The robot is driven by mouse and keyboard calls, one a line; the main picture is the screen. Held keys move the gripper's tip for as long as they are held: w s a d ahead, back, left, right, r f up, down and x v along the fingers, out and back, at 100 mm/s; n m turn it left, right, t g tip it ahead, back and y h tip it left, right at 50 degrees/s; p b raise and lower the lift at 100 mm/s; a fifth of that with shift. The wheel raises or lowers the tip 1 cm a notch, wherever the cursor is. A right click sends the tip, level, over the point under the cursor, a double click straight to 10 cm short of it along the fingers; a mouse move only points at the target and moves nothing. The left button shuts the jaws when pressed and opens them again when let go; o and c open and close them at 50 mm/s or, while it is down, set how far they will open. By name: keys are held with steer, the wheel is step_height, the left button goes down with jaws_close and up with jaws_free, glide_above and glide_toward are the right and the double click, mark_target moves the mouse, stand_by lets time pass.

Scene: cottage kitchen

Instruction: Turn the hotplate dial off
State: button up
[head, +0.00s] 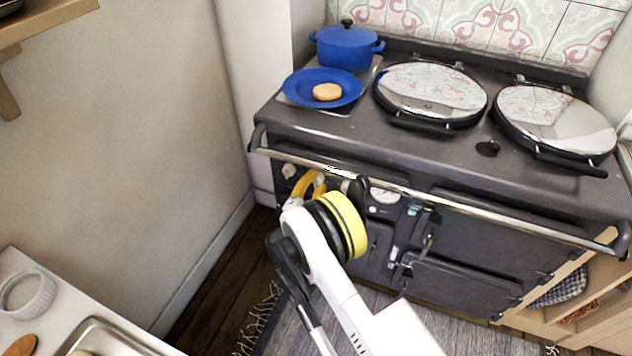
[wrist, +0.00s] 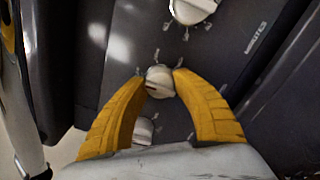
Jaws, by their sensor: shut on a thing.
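Three pale dials show on the dark front panel of the range cooker in the wrist view. My gripper (wrist: 160,76) has its yellow fingertips closed on both sides of the middle dial (wrist: 159,84). Another dial (wrist: 193,9) sits above it at the top edge, and one (wrist: 143,131) shows below, between the fingers. No label tells me which is the hotplate dial. In the head view my gripper (head: 311,184) reaches under the front rail to the cooker's left end; the held dial is hidden there. One pale dial (head: 289,171) shows left of the fingers.
The steel rail (head: 440,199) runs across the cooker front just above my gripper. A blue plate (head: 300,96) with a round bun-like item (head: 327,92) and a blue pot (head: 346,48) stand on the cooker top. Two round lids (head: 430,88) are down. A counter (head: 70,300) is at lower left.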

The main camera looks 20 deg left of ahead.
steer(key=shift+w+d, duration=0.1)
steer(key=shift+d, duration=0.05)
steer(key=o, duration=1.2)
